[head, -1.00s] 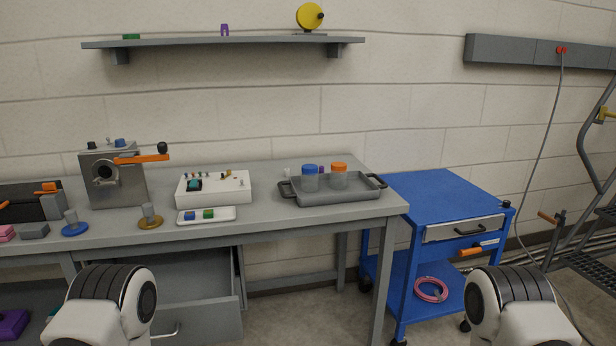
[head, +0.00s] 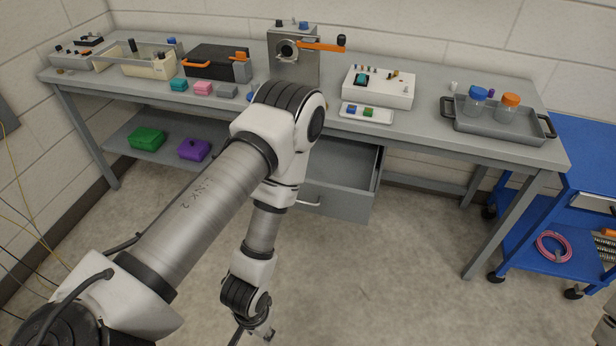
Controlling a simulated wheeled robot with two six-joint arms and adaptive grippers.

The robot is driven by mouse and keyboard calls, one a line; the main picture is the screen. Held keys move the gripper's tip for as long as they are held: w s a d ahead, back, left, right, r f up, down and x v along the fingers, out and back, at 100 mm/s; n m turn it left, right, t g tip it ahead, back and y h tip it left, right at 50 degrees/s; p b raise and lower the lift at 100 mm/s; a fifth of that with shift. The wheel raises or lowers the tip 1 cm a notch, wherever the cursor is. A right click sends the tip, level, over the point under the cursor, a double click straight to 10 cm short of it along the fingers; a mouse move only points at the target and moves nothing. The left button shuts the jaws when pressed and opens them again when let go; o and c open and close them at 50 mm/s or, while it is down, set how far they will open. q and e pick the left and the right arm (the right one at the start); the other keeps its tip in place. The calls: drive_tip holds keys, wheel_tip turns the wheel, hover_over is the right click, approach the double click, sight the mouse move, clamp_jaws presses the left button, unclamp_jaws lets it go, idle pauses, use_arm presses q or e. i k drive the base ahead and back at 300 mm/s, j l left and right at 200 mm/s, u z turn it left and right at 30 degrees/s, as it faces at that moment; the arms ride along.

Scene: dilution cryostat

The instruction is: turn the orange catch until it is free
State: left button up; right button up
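A black case (head: 216,62) stands at the back left of the grey bench, with an orange handle (head: 196,65) and a small orange piece (head: 241,56) on a grey block at its right end. A grey metal machine (head: 294,68) beside it carries a long orange lever (head: 320,45) with a black knob. I cannot tell which orange part is the catch. My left gripper (head: 254,336) hangs low over the floor in front of the bench, apart from everything. It is cut by the lower edge, so its opening is unclear. My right gripper is out of view.
An open drawer (head: 340,172) juts from under the bench. A tray with two jars (head: 475,125) and a white box (head: 379,90) stand to the right. A blue cart (head: 592,150) is at the right edge. The floor in front is clear.

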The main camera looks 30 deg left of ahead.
sight(240, 56)
drive_tip(key=u, duration=1.35)
drive_tip(key=i+j, duration=0.25)
drive_tip(key=i+j+z, duration=0.6)
drive_tip(key=z, duration=0.25)
drive_tip(key=i+j+z, duration=0.15)
drive_tip(key=j+z, duration=0.25)
drive_tip(key=j, duration=0.2)
